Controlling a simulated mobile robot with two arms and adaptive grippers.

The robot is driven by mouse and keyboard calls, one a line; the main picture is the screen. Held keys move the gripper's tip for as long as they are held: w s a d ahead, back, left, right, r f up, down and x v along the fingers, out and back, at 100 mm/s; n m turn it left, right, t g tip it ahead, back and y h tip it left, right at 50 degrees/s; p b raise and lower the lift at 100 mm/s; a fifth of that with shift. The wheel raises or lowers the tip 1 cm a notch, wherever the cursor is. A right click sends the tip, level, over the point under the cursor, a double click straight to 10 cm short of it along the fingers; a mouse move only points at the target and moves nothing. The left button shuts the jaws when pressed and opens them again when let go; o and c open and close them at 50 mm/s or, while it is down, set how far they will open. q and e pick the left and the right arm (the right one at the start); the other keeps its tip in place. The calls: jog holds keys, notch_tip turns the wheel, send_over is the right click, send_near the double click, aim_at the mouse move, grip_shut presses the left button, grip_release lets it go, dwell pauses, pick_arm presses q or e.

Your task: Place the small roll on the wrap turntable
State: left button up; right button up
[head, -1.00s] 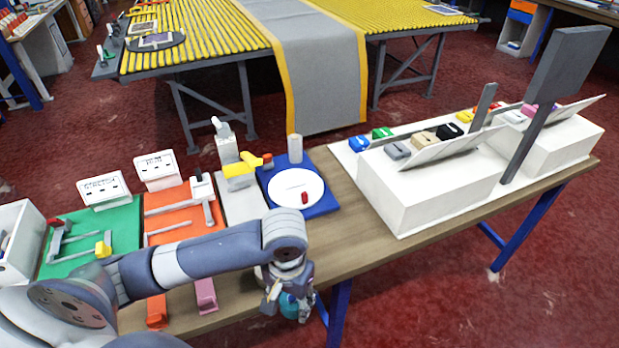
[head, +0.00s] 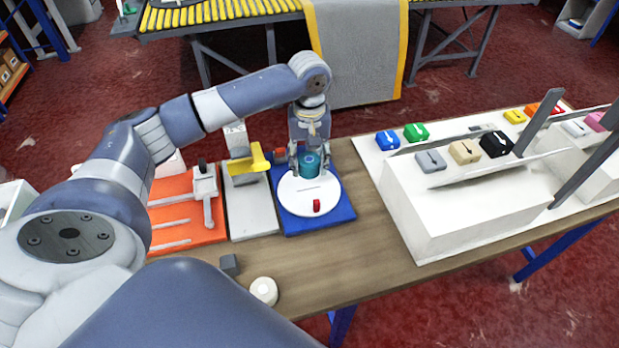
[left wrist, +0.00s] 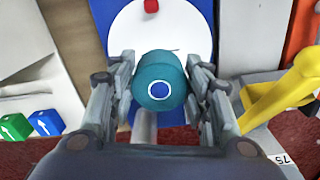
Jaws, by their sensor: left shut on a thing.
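The small roll is a teal cylinder (head: 310,163) with a blue ring on its end; it also shows in the left wrist view (left wrist: 159,84). My left gripper (head: 311,165) is shut on it, one finger at each side, and points down over the far part of the white disc. The wrap turntable is a white round disc (head: 325,195) on a blue base (head: 343,212), with a small red block (head: 316,205) on its near part. I cannot tell whether the roll touches the disc. My right gripper is not in view.
A yellow-handled device (head: 248,162) on a grey plate stands just left of the turntable. A white rack (head: 440,215) with coloured pieces is to the right. A white round piece (head: 264,290) and a dark block (head: 230,265) lie at the near edge.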

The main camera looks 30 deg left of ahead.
pick_arm(q)
notch_tip(320, 180, down, 6)
jog(key=shift+f+p, duration=0.2)
jog(key=shift+p, duration=0.3)
jog(key=shift+s+f, duration=0.1)
jog(key=shift+f, duration=0.05)
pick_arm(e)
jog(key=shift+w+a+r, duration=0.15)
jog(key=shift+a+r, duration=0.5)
pick_arm(q)
jog(key=o, duration=1.1)
jog(key=shift+f, duration=0.1)
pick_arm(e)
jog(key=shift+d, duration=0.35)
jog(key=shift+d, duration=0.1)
